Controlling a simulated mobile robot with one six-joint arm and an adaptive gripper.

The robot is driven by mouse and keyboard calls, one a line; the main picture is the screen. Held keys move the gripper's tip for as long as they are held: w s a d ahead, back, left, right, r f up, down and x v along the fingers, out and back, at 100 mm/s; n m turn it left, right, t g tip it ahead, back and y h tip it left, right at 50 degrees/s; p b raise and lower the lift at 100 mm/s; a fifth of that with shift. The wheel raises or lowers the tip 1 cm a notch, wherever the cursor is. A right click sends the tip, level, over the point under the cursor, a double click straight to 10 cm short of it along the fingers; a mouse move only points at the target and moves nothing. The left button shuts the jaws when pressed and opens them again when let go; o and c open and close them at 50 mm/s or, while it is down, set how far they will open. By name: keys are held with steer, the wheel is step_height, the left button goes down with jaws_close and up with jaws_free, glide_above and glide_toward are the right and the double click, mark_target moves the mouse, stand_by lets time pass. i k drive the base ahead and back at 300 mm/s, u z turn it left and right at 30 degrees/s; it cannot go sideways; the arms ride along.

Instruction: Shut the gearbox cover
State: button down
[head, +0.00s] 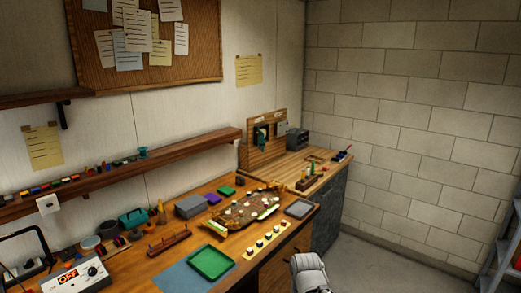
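A brown car chassis (246,211) lies on the wooden workbench, right of the middle, with pale, yellow and green parts on it. It is small in the head view, and I cannot pick out the gearbox or its cover, or tell whether the cover is open or shut. A white, rounded part of my arm shows at the bottom edge, in front of the bench and right of the chassis. My gripper's fingers do not show.
A green tray (211,262) and yellow strip (266,240) lie in front of the chassis. Grey boxes, a teal toolbox (133,218) and a power unit reading OFF (76,278) stand left. A side counter (300,172) adjoins the back right. Floor right is clear, with a ladder (506,245) beyond.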

mark_target(259, 141)
steer(key=z, duration=0.4)
steer(key=i, duration=2.15)
steer(key=u, duration=0.75)
